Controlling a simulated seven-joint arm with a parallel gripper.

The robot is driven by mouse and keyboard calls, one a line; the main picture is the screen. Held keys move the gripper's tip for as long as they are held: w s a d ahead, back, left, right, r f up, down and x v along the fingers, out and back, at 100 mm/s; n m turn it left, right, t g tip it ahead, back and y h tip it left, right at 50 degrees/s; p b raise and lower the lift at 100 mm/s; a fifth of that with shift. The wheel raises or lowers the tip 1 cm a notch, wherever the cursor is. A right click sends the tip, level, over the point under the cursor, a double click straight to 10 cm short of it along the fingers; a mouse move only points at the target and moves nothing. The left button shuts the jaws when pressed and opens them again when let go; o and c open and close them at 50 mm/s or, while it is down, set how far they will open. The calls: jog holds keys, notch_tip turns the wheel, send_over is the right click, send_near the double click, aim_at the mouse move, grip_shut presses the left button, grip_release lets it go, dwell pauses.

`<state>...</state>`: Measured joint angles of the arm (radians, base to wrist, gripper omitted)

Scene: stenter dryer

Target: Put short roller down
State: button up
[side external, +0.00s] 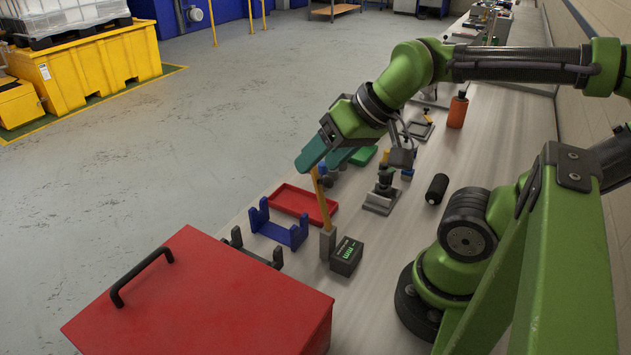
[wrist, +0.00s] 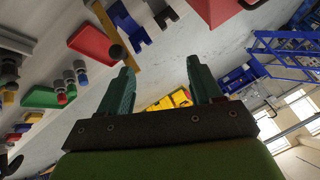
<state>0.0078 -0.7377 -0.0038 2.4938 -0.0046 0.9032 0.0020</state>
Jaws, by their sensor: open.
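A short black roller (side external: 437,188) lies on its side on the pale bench, apart from my gripper and near the base of my arm. My gripper (side external: 326,158) is open, its teal fingers spread above the bench's far edge. No roller shows between the fingers in the wrist view (wrist: 160,80). A blue cradle (side external: 279,228) with two uprights stands below my gripper. A dark grey cradle (side external: 256,250) stands beside it, partly hidden behind the red box. No roller is seen in either cradle.
A red tray (side external: 303,204), a black box (side external: 346,256) and a grey fixture (side external: 381,199) are close by. A large red box (side external: 205,295) fills the near end. An orange bottle (side external: 457,111) stands farther back.

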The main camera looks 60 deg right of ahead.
jog(key=shift+o, duration=0.8)
jog(key=shift+s+a, duration=0.15)
jog(key=shift+a, duration=0.05)
